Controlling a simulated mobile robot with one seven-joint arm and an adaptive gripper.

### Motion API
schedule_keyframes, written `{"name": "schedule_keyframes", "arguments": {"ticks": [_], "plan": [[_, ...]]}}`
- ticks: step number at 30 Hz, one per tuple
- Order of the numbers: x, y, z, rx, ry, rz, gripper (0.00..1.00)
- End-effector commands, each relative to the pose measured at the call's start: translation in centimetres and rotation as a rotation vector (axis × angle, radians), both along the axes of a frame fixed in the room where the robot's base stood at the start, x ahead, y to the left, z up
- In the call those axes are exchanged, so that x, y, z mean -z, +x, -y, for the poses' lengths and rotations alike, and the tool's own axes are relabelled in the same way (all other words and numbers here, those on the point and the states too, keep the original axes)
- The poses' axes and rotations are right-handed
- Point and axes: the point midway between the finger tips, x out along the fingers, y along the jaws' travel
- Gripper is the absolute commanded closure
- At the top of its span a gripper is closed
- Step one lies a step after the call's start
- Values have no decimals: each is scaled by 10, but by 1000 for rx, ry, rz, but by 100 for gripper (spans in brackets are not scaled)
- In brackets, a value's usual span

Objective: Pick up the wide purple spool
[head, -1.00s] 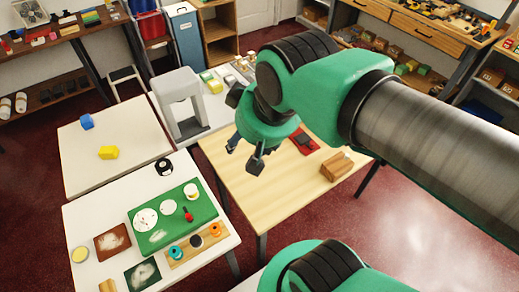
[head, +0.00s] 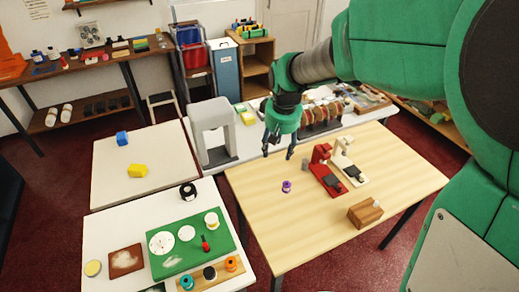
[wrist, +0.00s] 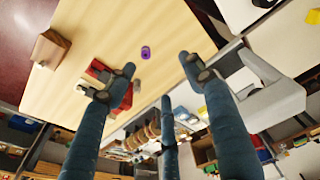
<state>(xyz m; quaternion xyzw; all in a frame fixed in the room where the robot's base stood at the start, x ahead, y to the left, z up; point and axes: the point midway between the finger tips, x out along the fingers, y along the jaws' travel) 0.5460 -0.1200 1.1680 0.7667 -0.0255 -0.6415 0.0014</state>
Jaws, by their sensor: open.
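A small purple spool (head: 286,186) stands on the light wooden table, left of the red device. In the wrist view the purple spool (wrist: 146,52) lies on the bare wood, beyond the fingertips and between them. My gripper (head: 279,154) hangs above the far left part of the wooden table, with its fingers spread and pointing down. In the wrist view my gripper (wrist: 156,68) is open and empty, and a third finger shows below. The gripper is apart from the spool.
The wooden table (head: 262,215) also holds a red device (head: 326,172), a cream device (head: 347,160), a small grey cylinder (head: 305,164) and a wooden block (head: 365,212). A grey arch-shaped stand (head: 212,130) is at left. Bare wood surrounds the spool.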

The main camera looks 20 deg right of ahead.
Motion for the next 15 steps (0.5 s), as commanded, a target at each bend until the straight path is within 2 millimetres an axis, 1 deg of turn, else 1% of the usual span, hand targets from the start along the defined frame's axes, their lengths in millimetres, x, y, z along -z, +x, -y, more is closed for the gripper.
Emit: {"name": "schedule_keyframes", "arguments": {"ticks": [1, 5, 6, 8, 9, 12, 15], "plan": [[17, 8, 9, 4, 3, -21, 47], [55, 28, 32, 9, 11, -61, 47], [67, 34, 38, 10, 12, -73, 47], [86, 41, 49, 14, 17, -91, 47], [100, 45, 56, 14, 20, -104, 47], [131, 54, 72, 18, 28, -132, 47], [156, 59, 84, 18, 34, -152, 47]]}}
